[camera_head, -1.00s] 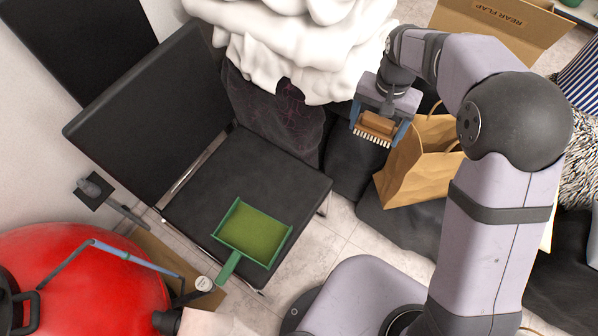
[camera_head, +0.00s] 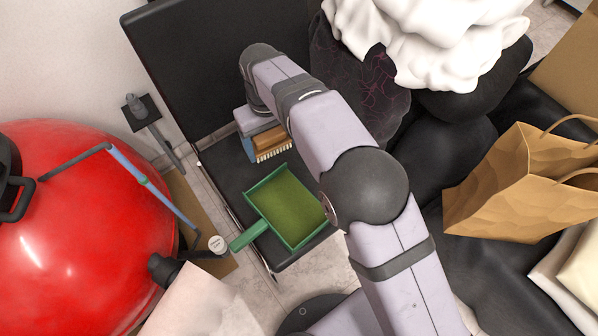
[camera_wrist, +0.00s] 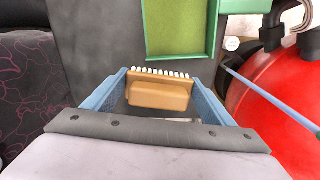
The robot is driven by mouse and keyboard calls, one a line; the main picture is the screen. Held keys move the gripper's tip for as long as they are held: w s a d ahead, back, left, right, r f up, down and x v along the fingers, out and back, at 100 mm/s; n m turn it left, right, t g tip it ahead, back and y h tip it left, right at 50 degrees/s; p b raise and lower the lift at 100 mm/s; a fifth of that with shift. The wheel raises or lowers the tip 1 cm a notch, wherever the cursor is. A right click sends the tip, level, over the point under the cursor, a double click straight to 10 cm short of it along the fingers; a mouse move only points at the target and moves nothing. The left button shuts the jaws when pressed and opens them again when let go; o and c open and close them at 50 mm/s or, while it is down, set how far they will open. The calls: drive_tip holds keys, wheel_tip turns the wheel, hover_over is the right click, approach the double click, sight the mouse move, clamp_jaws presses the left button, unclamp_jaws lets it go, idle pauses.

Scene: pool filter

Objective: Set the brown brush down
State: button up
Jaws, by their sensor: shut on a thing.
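The brown brush (camera_head: 270,142) has a wooden back and a row of white bristles. It is held between the blue fingers of my gripper (camera_head: 262,147), over the black chair seat (camera_head: 228,178). In the wrist view the brush (camera_wrist: 160,93) sits crosswise between both fingers of my gripper (camera_wrist: 165,95), bristles toward the green dustpan. The green dustpan (camera_head: 288,208) lies on the seat, just in front of the brush; its edge (camera_wrist: 180,58) shows beyond the bristles in the wrist view. I cannot tell whether the brush touches the seat. My arm hides part of the seat.
The chair's black backrest (camera_head: 185,70) rises behind my gripper. A red round tank (camera_head: 85,235) with a blue-handled tool (camera_head: 150,185) stands at the left. A dark patterned bag (camera_head: 355,85) with white cloth is to the right. A paper bag (camera_head: 525,185) is farther right.

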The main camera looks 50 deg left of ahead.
drive_tip(key=n, duration=0.1)
hover_over(262, 178)
drive_tip(key=shift+a+f+b, duration=0.1)
drive_tip(key=shift+f+b, duration=0.35)
drive_tip(key=shift+f, duration=0.4)
drive_tip(key=shift+f+b, duration=0.8)
drive_tip(key=shift+f, duration=4.2)
drive_tip(key=shift+f, duration=0.15)
drive_tip(key=o, duration=1)
wheel_tip(262, 178, up, 12)
drive_tip(key=shift+r+p, duration=0.15)
drive_tip(key=shift+p, duration=0.9)
